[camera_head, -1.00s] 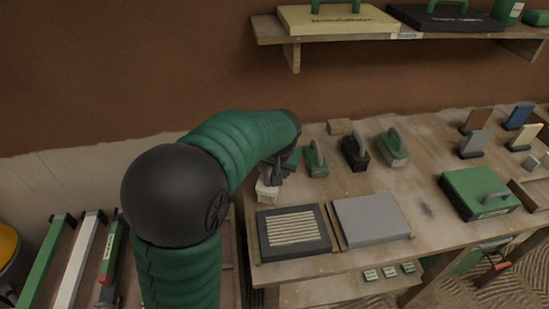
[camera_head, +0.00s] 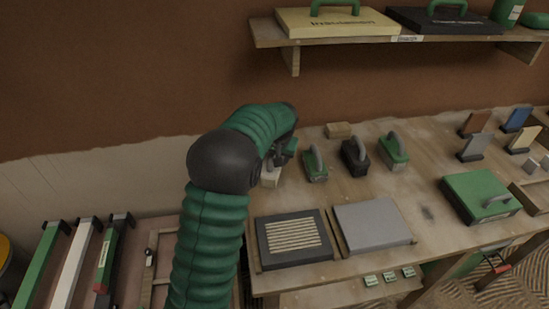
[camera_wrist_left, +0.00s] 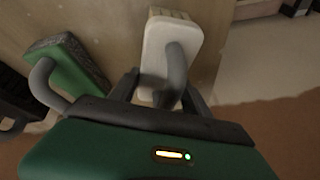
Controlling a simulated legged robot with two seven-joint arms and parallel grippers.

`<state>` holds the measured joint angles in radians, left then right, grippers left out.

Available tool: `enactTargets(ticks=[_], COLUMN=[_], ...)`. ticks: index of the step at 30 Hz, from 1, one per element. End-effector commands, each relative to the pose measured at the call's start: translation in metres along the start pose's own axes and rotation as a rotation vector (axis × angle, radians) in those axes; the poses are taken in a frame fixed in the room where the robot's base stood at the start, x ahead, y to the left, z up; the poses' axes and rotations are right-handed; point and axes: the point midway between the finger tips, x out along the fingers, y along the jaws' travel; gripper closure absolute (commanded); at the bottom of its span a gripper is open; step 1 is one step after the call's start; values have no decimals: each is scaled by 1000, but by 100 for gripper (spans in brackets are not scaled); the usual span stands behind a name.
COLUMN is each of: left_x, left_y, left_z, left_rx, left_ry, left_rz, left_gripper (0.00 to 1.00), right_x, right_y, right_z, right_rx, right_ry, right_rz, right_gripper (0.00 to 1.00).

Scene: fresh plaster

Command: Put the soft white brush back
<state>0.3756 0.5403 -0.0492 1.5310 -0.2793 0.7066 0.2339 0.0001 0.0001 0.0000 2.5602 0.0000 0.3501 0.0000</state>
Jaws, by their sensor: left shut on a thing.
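The white brush (camera_head: 270,179) has a pale block and a grey loop handle, and stands at the left end of a row of brushes on the table. In the left wrist view the white brush (camera_wrist_left: 158,42) shows its flat top between my fingers. My left gripper (camera_head: 279,157) is shut on its handle, which also shows in the left wrist view (camera_wrist_left: 163,92). I cannot tell whether the brush touches the tabletop. My right gripper is not in view.
A green brush (camera_head: 315,168), a black brush (camera_head: 355,158) and another green brush (camera_head: 393,152) stand to the right. A wooden block (camera_head: 339,130) lies behind. A ribbed black-framed pad (camera_head: 265,258) and a grey pad (camera_head: 372,222) lie in front. A shelf (camera_head: 330,42) hangs above.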

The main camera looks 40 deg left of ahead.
Motion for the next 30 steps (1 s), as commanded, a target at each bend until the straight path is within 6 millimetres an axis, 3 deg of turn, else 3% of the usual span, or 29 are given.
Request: enactTargets(ticks=[1,6,17,30], left_x=[0,-1,-8,-108], left_y=[0,0,0,0], left_z=[0,0,-1,-1], left_rx=[0,0,0,1], left_ry=[-1,-1,2,2], left_rz=[0,0,0,1], left_gripper=[43,23,23,23], right_x=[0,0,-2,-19], right_y=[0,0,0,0], right_z=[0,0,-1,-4], right_rx=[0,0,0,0], right_ry=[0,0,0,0], right_rz=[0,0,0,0], right_gripper=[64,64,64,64])
